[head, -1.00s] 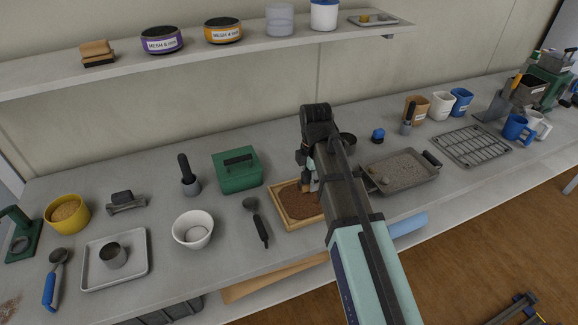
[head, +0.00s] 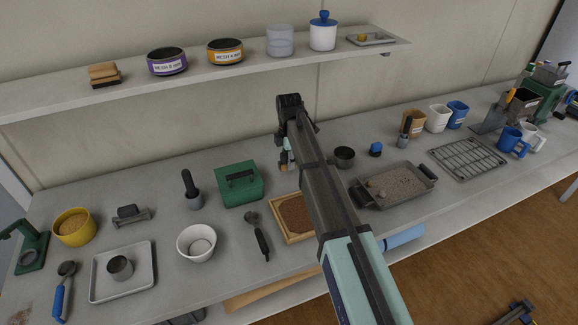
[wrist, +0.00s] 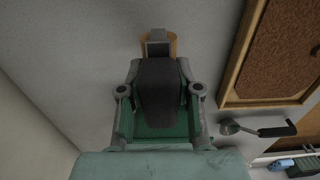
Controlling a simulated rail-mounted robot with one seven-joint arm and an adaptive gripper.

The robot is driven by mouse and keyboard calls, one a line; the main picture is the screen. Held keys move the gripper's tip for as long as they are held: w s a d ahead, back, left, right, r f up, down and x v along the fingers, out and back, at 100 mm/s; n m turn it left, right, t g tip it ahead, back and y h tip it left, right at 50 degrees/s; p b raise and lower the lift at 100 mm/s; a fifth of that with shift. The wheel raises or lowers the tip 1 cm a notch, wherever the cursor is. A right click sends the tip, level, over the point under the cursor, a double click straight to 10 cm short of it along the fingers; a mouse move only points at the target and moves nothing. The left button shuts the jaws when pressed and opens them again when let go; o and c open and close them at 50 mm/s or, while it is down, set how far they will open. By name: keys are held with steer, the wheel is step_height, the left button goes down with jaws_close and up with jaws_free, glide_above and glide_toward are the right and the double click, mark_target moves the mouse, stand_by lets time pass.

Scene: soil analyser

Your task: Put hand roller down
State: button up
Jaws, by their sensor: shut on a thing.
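My gripper (wrist: 160,100) is shut on the hand roller (wrist: 173,45), whose tan end shows past the fingers in the wrist view; a dark piece between the fingers hides much of it. In the head view my gripper (head: 286,140) is at the back of the bench, close to the wall, with a small tan part of the roller (head: 284,157) showing under it. My arm hides the rest. I cannot tell whether the roller touches the bench.
The wood-framed soil tray (head: 291,238) lies in front of my gripper. A green box (head: 239,193) stands to the left, with a dark scoop (head: 258,234) nearby. A small dark cup (head: 344,154) and a grey pan (head: 400,197) are to the right. Bare bench lies along the wall.

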steer(key=shift+f+p, duration=0.65)
steer(key=shift+f, duration=1.05)
steer(key=shift+f, duration=0.1)
steer(key=o, duration=1)
step_height(320, 180, up, 12)
steer(key=shift+r+b, duration=0.1)
steer(key=shift+b, duration=1.15)
